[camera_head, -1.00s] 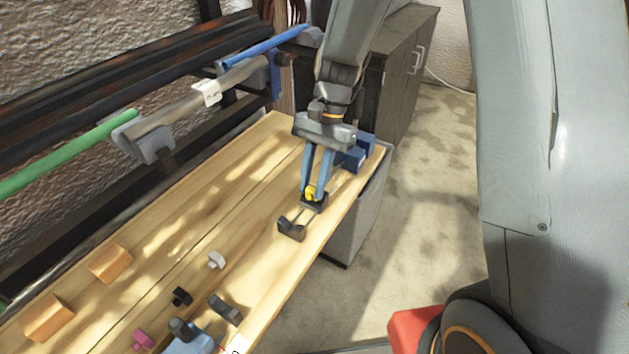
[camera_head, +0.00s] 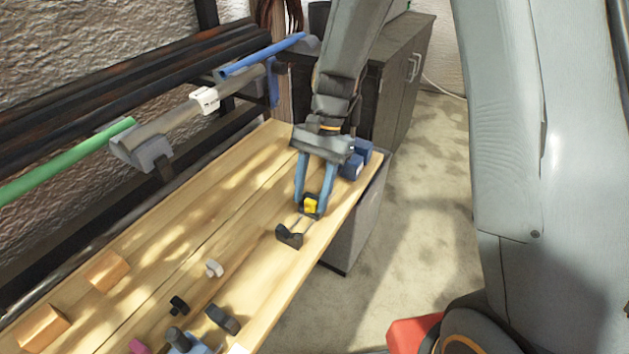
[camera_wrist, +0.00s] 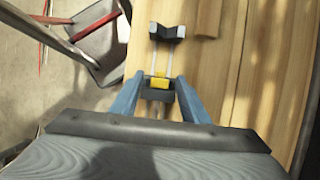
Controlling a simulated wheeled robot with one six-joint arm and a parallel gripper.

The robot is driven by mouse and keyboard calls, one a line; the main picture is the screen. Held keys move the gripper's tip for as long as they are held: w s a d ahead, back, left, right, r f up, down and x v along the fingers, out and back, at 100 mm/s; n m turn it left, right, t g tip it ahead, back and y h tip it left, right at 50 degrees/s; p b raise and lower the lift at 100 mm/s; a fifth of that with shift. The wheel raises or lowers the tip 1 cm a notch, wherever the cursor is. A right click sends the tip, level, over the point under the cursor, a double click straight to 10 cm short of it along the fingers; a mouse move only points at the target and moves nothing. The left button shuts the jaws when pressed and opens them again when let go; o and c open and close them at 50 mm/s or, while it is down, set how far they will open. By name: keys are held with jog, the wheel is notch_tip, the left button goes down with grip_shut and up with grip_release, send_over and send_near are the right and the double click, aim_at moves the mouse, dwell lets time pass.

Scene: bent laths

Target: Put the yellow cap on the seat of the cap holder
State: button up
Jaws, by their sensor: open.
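The yellow cap (camera_head: 311,204) sits on the dark block of the cap holder (camera_head: 289,236), near the right edge of the wooden bench. The holder has a dark V-shaped block joined by thin rods to the block under the cap. In the wrist view the yellow cap (camera_wrist: 159,80) rests on the near dark block, and the V-shaped block (camera_wrist: 167,33) lies beyond it. My gripper (camera_head: 314,208) is open, its blue fingers on either side of the cap with gaps showing in the wrist view. Whether the cap is fully seated cannot be told.
Blue blocks (camera_head: 355,161) stand on the bench just behind my gripper. Orange wooden blocks (camera_head: 106,270), a white piece (camera_head: 214,268), a black piece (camera_head: 178,305) and a grey bracket (camera_head: 222,319) lie toward the near end. A rack with rods (camera_head: 170,125) runs along the left.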

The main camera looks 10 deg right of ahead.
jog(key=shift+r, duration=0.5)
jog(key=b+v, duration=0.3)
jog(key=v, duration=0.9)
jog(key=s+d+f+n+t+h, duration=0.2)
jog(key=s+d+f+n+t, duration=0.3)
jog(key=s+d+f+n, duration=0.2)
jog(key=s+d+f, duration=0.2)
jog(key=s+d, duration=0.1)
jog(key=s, duration=0.1)
jog(key=shift+s+n+h, duration=0.25)
jog(key=shift+n+h, duration=0.05)
jog(key=shift+h, duration=0.1)
